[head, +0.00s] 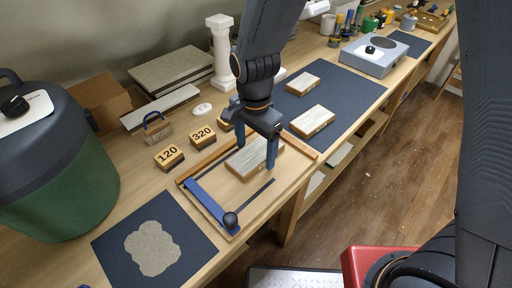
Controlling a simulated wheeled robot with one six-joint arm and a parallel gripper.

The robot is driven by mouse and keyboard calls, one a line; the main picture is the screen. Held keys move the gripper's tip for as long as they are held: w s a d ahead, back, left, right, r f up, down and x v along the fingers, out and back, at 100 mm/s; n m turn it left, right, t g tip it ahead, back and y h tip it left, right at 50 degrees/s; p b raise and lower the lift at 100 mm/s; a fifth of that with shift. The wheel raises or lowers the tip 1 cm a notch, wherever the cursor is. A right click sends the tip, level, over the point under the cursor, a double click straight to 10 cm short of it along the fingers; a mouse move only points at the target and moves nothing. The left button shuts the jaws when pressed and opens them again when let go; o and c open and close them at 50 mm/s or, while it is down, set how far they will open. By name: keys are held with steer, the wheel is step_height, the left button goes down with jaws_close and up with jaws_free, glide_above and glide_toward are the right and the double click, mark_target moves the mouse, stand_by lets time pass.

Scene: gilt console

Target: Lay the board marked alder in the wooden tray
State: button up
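A pale grey-topped wooden board (248,161) is at the wooden tray (219,221), over its far part. My gripper (256,163) points down at this board, with its two blue fingers apart and the board between or just behind them. Whether the fingers press on it, and whether it rests on the tray floor, I cannot tell. The tray has a low rim, a blue strip on its left side and a dark slot. Two similar boards, a nearer one (312,121) and a farther one (303,83), lie on a dark mat. No lettering is readable on any board.
Blocks marked 120 (169,157) and 320 (203,138) stand left of the tray. A green canister (60,165) stands far left. A white column (221,55) stands behind my gripper. A grey-brown patch (152,248) lies on a front mat.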

mark_target(255, 153)
step_height(255, 153, up, 12)
steer(key=b, duration=0.1)
steer(key=shift+r+b, duration=0.15)
steer(key=shift+b, duration=0.2)
steer(key=s+d+f+n, duration=0.2)
steer(key=d+f+n, duration=0.1)
steer(key=d, duration=0.8)
steer(key=s+d+f+n, duration=0.1)
steer(key=d+f+n, duration=0.3)
steer(key=d, duration=0.8)
steer(key=shift+s+d+n+t, duration=0.25)
steer(key=shift+s+n+t, duration=0.15)
steer(key=shift+n, duration=0.1)
steer(key=shift+f, duration=0.1)
